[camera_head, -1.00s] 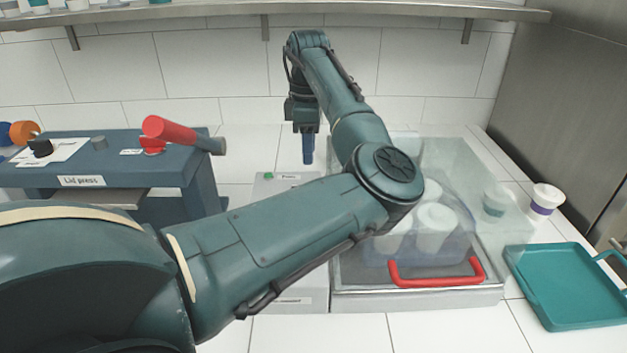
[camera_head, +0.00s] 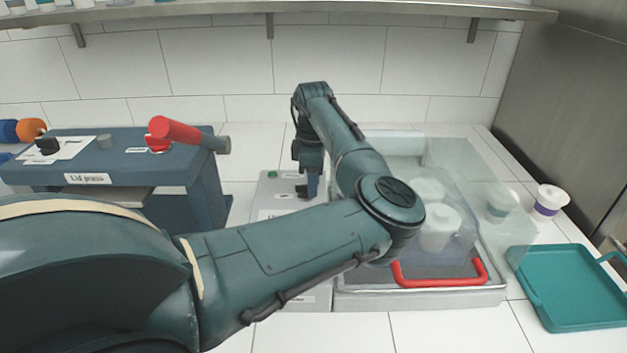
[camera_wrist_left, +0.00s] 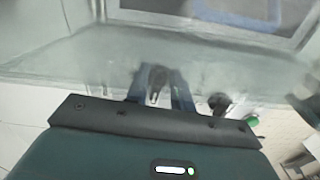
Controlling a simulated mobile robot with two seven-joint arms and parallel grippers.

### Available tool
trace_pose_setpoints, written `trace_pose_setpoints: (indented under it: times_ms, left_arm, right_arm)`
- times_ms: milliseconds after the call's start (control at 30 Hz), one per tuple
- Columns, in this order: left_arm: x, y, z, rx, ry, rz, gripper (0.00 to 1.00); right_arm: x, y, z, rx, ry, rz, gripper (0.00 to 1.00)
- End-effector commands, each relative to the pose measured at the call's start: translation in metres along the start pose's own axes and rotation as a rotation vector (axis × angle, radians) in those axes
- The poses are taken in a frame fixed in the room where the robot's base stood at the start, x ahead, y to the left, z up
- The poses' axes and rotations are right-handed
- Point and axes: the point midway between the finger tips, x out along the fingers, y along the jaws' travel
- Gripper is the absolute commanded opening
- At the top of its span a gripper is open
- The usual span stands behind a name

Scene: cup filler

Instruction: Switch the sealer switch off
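The sealer's grey control panel (camera_head: 265,200) stands left of the clear-lidded sealer, partly hidden by my left arm. A small dark switch-like part (camera_head: 301,190) shows on it beside my left fingertips. My left gripper (camera_head: 312,190) points down over this panel, low and close to it. In the left wrist view its two blue fingers (camera_wrist_left: 163,88) stand apart, with a dark lever-like part (camera_wrist_left: 156,84) showing between them. I cannot tell whether they touch it. A dark knob (camera_wrist_left: 219,102) and a green light (camera_wrist_left: 250,120) lie to the right. My right gripper is not in view.
The sealer's clear lid (camera_head: 485,190) covers white cups, with a red handle (camera_head: 440,281) in front. The lid press (camera_head: 120,165) with its red lever (camera_head: 175,131) stands left. A teal tray (camera_head: 570,285) and a lidded cup (camera_head: 550,199) are at right.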

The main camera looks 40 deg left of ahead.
Motion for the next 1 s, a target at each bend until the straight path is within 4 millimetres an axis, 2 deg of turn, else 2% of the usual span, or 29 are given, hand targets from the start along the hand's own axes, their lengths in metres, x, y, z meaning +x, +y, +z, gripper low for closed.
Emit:
trace_pose_setpoints:
  times_ms: [33,300,467,667,833,1000]
  left_arm:
    - [0.000,0.000,0.000,0.000,0.000,0.000,0.20]
    - [0.000,0.000,0.000,0.000,0.000,0.000,0.00]
    - [-0.001,0.000,0.000,-0.001,0.000,-0.001,0.00]
    - [-0.004,0.001,-0.001,-0.085,0.002,-0.003,0.00]
    - [0.000,0.002,-0.001,-0.118,0.001,-0.002,0.00]
    - [0.000,0.002,-0.001,-0.118,0.001,-0.001,0.00]
  right_arm:
    - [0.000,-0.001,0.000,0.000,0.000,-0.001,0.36]
    - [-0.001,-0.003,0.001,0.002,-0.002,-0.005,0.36]
    - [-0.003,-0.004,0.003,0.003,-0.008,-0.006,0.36]
    - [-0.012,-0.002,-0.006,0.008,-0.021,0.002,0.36]
    - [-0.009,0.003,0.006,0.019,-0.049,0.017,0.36]
    - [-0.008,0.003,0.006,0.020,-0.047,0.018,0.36]
